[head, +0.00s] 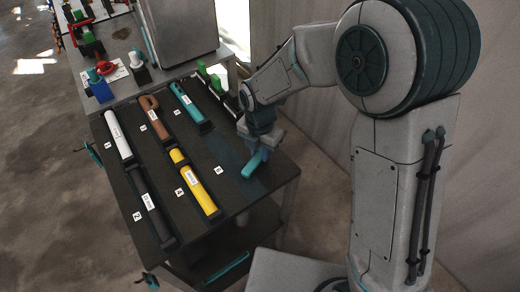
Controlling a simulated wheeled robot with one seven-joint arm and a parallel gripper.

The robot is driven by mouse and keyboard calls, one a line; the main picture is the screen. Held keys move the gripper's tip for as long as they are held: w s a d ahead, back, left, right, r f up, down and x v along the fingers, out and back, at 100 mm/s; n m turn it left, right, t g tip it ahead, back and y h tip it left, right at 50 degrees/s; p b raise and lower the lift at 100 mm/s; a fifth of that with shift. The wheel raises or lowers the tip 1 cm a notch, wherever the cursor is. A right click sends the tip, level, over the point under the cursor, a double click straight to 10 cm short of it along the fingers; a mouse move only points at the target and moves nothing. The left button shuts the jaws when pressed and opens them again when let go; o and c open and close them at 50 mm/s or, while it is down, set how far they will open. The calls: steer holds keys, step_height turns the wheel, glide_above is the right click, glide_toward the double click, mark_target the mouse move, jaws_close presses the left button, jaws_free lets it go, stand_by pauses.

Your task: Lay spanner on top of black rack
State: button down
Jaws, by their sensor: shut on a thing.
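My gripper (259,142) points down over the right part of a dark tabletop (230,203). It is shut on a teal tool (251,167), whose lower end shows below the fingers. The rest of the tool is hidden by the gripper, so I cannot tell for sure that it is the spanner. The tool is close above the tabletop, and whether it touches is unclear. A narrow black rack (229,104) with green parts stands at the table's back right edge, partly behind my arm. I cannot tell if this is the rack named.
Left of the gripper lie a white tool (117,133), a brown one (155,118), a teal one (187,103), a dark one (150,205) and a yellow one (193,183). The tabletop by number card 6 (219,170) is bare. A grey cabinet (178,35) stands behind.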

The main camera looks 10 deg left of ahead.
mark_target(260, 154)
steer(key=c, duration=1.2)
jaws_free()
step_height(260, 154, up, 12)
steer(key=s+d+r+m+t, duration=0.1)
steer(key=d+r+m, duration=0.1)
steer(key=d+m, duration=0.55)
steer(key=s+d+r+m, duration=0.2)
steer(key=d+m, duration=0.5)
steer(key=d, duration=0.1)
steer(key=s+d+m+t, duration=0.2)
steer(key=s+d+m, duration=0.6)
steer(key=m, duration=1)
steer(key=shift+s+d+f, duration=0.25)
steer(key=shift+d+f, duration=0.15)
steer(key=shift+d, duration=1.35)
